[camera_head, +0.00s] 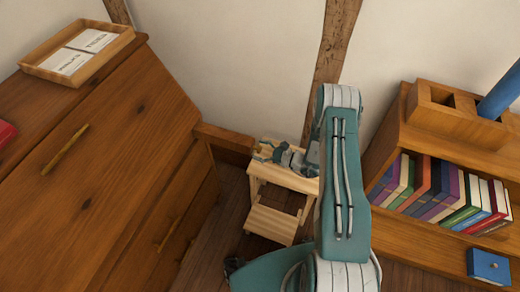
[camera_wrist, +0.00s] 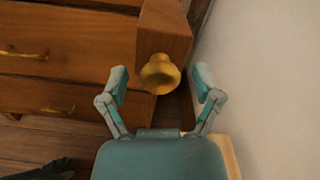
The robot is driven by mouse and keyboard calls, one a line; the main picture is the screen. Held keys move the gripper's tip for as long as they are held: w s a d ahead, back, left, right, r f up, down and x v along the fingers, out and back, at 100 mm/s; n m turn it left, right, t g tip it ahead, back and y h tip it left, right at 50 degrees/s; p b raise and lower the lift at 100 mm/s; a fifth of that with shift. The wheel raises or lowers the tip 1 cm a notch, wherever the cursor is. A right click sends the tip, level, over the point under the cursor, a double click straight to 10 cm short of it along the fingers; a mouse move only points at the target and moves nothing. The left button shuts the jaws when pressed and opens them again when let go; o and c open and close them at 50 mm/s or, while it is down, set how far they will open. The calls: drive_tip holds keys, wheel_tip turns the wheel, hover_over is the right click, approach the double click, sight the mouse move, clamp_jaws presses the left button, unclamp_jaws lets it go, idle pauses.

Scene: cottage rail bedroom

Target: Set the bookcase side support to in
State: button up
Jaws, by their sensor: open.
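The side support is a wooden bar (camera_head: 224,138) sticking out from the right side of the brown wooden cabinet (camera_head: 110,165). In the wrist view its square end (camera_wrist: 165,32) carries a round brass knob (camera_wrist: 160,74). My gripper (camera_head: 263,151) is at the bar's outer end, above a small wooden stool. In the wrist view my gripper (camera_wrist: 162,80) is open, with one finger on each side of the knob. Gaps show between the fingers and the knob. The knob is not clear in the head view.
The light wooden stool (camera_head: 271,221) stands under my gripper. A pale wall (camera_wrist: 262,80) runs close along the right in the wrist view. A bookcase (camera_head: 410,225) with several books stands at right. A tray (camera_head: 112,55) lies on the cabinet top.

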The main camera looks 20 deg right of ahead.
sight(213, 135)
clamp_jaws()
drive_tip(key=x, duration=1.8)
drive_tip(key=shift+w+a, duration=0.3)
drive_tip(key=shift+a, duration=0.2)
unclamp_jaws()
